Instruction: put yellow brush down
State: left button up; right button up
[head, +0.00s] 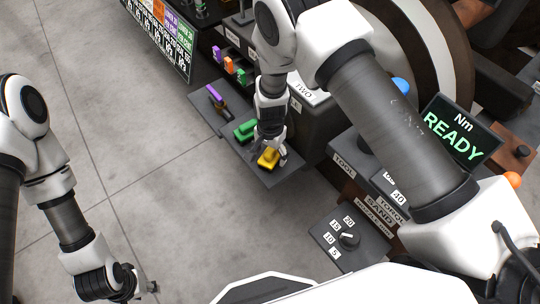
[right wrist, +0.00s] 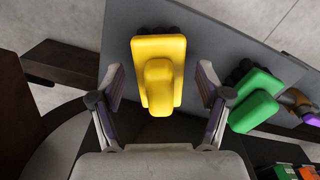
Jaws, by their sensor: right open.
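The yellow brush (head: 268,158) rests on the near end of a dark grey shelf (head: 283,173). My right gripper (head: 270,146) is right above it in the head view. In the right wrist view the yellow brush (right wrist: 158,75) lies between the spread fingers of my right gripper (right wrist: 160,95), with a gap on each side. The gripper is open. My left gripper (head: 146,288) is low at the left of the head view, over the floor and far from the brush; its fingers are too small to judge.
A green brush (head: 245,130) and a purple brush (head: 215,95) lie further along the same shelf. The green brush (right wrist: 255,100) is close beside my right finger in the wrist view. A dial panel (head: 345,242) and a "READY" screen (head: 458,135) are at the right. Floor at left is clear.

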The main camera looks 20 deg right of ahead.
aim_at(270, 151)
notch_tip(270, 151, up, 10)
jog(key=shift+r+p, duration=0.1)
jog(key=shift+p, duration=0.5)
